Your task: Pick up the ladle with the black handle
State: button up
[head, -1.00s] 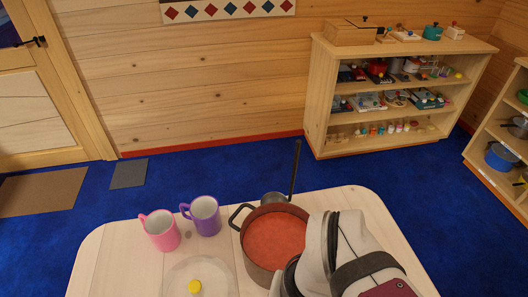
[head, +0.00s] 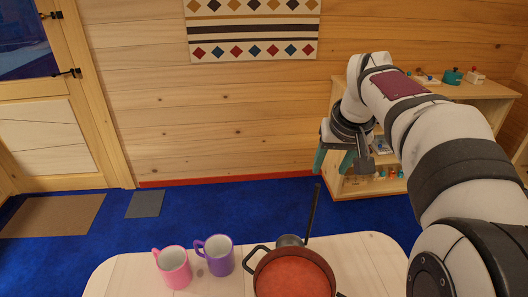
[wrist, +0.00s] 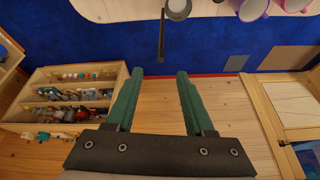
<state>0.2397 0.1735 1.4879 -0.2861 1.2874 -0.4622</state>
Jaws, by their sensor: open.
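The ladle has a long black handle (head: 312,212) and a grey bowl (head: 290,240). It stands just behind the red-filled pot (head: 295,276) at the table's far edge, its handle rising up and tilted slightly right. My gripper (head: 334,163) is open and empty, above and beyond the handle's top in the head view. In the wrist view the ladle's handle (wrist: 161,38) points toward the gap between my open fingers (wrist: 160,74), with its end just ahead of the fingertips. The bowl (wrist: 178,10) is partly cut off at the top.
A pink mug (head: 174,267) and a purple mug (head: 217,256) stand on the table (head: 125,270) left of the pot. A shelf (wrist: 75,95) of small items stands by the wooden wall (head: 240,120). Blue floor (head: 200,205) lies open between table and wall.

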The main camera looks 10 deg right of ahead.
aim_at(318, 192)
jog(key=x, duration=1.5)
jog(key=shift+a, duration=0.15)
grip_shut()
